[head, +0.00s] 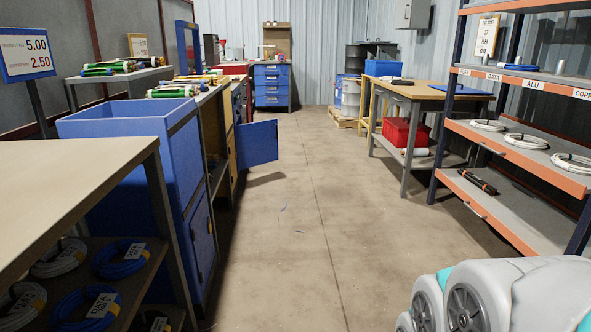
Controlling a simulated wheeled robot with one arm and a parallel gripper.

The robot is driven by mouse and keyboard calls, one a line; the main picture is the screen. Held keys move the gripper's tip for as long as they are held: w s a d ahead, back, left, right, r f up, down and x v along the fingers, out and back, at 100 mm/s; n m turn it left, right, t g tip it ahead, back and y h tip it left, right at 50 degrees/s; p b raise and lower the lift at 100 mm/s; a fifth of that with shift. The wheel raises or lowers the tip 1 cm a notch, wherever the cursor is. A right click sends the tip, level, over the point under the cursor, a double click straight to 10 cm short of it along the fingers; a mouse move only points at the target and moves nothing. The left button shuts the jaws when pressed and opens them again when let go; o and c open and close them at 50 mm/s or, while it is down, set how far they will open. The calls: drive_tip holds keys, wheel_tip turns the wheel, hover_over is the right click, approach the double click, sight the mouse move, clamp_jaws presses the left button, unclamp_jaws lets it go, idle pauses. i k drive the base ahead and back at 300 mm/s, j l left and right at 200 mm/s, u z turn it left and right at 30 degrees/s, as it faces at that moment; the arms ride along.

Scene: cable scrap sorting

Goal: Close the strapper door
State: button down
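A blue door panel (257,143) stands open in the head view. It sticks out into the aisle from the row of machines and benches on the left, hinged near a yellow-edged cabinet (229,116). I take it to be the strapper door; no label on it is readable. My gripper is not in view; only white and teal links of my arm show at the lower right, well apart from the door.
A tall blue bin cabinet (192,163) and a pale-topped bench (75,190) with coiled cables stand nearer on the left. A shelf rack (520,150) and a wooden-topped table (425,91) stand on the right. The concrete aisle (300,210) between is mostly clear, with small scraps.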

sight(257, 142)
drive_tip(key=i+l, duration=0.1)
drive_tip(key=i, duration=4.15)
drive_tip(key=i+u, duration=0.25)
drive_tip(key=i, duration=0.2)
drive_tip(key=i+l+u, duration=0.25)
drive_tip(key=i, duration=0.2)
drive_tip(key=i+l+u, duration=0.1)
drive_tip(key=i+u, duration=0.15)
drive_tip(key=i, duration=0.2)
